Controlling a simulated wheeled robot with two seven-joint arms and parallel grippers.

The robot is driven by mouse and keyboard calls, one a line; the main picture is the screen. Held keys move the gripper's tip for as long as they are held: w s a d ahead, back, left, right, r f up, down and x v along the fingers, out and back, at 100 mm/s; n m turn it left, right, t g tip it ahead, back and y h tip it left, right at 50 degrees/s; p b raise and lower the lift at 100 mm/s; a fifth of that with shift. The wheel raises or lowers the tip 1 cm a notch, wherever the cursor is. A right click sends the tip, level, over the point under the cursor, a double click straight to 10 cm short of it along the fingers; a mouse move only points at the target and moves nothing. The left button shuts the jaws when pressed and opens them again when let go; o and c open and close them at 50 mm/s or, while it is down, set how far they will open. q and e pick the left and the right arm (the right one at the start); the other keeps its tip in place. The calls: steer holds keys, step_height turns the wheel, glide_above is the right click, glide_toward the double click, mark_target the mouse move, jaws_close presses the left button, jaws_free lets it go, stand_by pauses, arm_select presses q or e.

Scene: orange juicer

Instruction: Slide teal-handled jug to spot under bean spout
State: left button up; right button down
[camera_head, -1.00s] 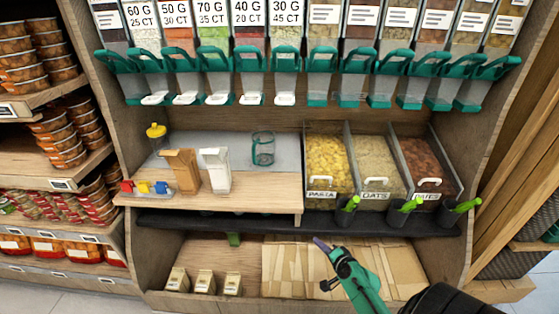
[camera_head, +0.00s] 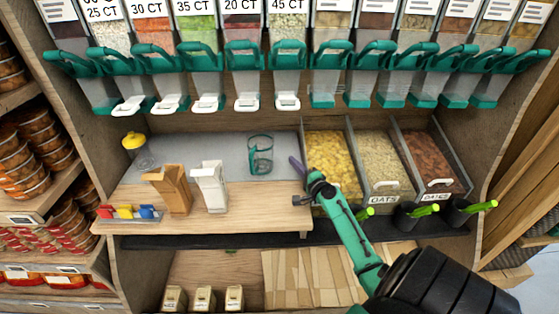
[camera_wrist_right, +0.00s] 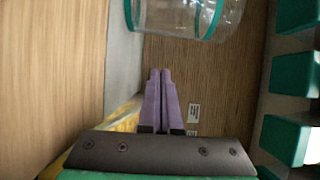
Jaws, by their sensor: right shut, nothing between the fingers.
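The clear jug with teal bands and handle (camera_head: 260,155) stands upright on the grey mat (camera_head: 225,150) at the back of the wooden counter. It also shows at the top of the right wrist view (camera_wrist_right: 180,16), partly cut off. My right gripper (camera_head: 297,165) is shut and empty, its purple fingers just right of the jug and apart from it. The fingers (camera_wrist_right: 160,88) point toward the jug in the wrist view. A row of dispensers with teal spouts hangs above; one spout (camera_head: 287,101) is slightly right of the jug. I cannot tell which is the bean spout. My left gripper is out of view.
A white carton (camera_head: 210,187) and a brown carton (camera_head: 171,190) stand left of the jug. A yellow-lidded jar (camera_head: 135,147) is at the back left. The pasta bin (camera_head: 333,165) is close to my right gripper. The mat just left of the jug is clear.

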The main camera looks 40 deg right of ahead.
mark_target(271, 161)
steer(key=shift+w+d+r, duration=0.1)
steer(key=shift+w+d, duration=0.05)
steer(key=shift+w, duration=0.4)
steer(key=shift+w+d, duration=0.1)
steer(key=shift+w, duration=0.45)
steer(key=a+p, duration=0.1)
steer(key=w+a, duration=0.1)
steer(key=shift+a+r+p, duration=0.15)
steer(key=shift+a+p, duration=0.2)
steer(key=shift+a, duration=0.05)
steer(key=shift+w+a, duration=0.1)
steer(key=shift+a, duration=0.4)
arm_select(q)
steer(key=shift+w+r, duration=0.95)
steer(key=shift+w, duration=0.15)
arm_select(e)
steer(key=shift+w+f, duration=0.1)
steer(key=shift+f, duration=0.1)
steer(key=shift+w+a+p, duration=0.15)
steer(key=shift+w+a, duration=0.1)
steer(key=shift+a, duration=0.3)
steer(key=shift+w+a+p, duration=0.15)
steer(key=shift+w+a, duration=0.1)
steer(key=shift+a, duration=0.3)
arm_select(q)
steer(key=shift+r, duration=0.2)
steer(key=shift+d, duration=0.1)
